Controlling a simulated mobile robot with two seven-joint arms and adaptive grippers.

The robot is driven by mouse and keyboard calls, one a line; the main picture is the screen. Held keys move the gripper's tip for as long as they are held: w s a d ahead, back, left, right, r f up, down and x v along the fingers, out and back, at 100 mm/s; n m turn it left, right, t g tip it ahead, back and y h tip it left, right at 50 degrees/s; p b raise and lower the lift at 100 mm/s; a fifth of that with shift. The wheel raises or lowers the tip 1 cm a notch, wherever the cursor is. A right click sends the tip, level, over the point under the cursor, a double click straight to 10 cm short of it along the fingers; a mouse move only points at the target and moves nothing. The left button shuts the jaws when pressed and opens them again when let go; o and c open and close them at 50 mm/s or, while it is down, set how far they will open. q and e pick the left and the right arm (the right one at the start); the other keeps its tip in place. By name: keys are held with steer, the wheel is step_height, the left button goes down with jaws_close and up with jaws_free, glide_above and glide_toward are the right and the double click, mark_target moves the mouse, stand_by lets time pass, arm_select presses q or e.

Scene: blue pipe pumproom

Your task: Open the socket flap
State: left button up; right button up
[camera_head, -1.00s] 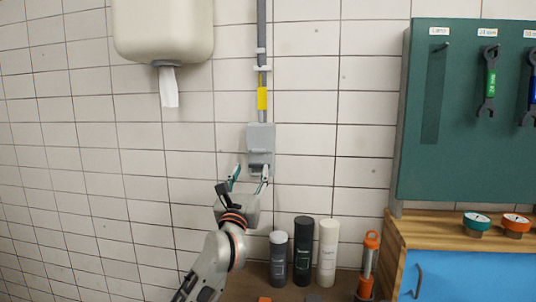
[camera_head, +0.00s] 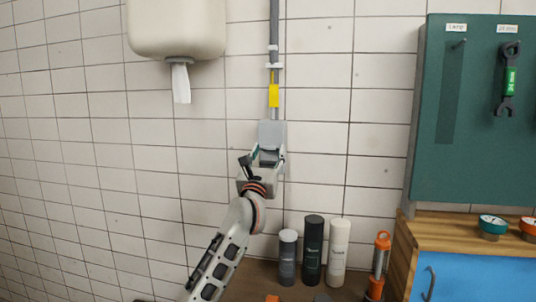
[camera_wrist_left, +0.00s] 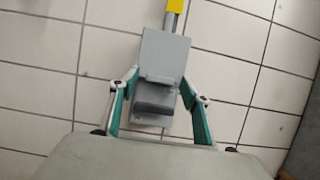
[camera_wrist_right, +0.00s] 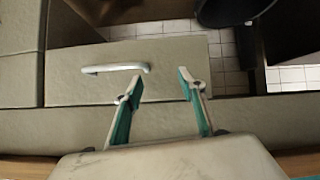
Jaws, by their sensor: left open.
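The grey socket box (camera_head: 271,131) is on the tiled wall below a grey conduit with a yellow band. In the left wrist view its light grey upper plate (camera_wrist_left: 164,52) and darker grey flap (camera_wrist_left: 155,98) show, with a pale ridge between them; the flap looks closed. My left gripper (camera_head: 268,156) is at the lower part of the socket. In the left wrist view its open green-padded fingers (camera_wrist_left: 158,79) stand either side of the flap, with no clear contact. My right gripper (camera_wrist_right: 158,81) is open and empty, away from the socket.
A paper dispenser (camera_head: 178,28) hangs upper left. Several bottles, including a black one (camera_head: 312,250), and an orange lantern (camera_head: 379,262) stand below right. A green tool board (camera_head: 470,130) is at right. A drawer handle (camera_wrist_right: 115,68) lies ahead of my right gripper.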

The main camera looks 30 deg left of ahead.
arm_select(q)
jaws_close()
steer(key=shift+d, duration=0.1)
arm_select(e)
steer(key=shift+s+a, duration=0.35)
steer(key=shift+s+a+r, duration=0.1)
steer(key=shift+s, duration=0.05)
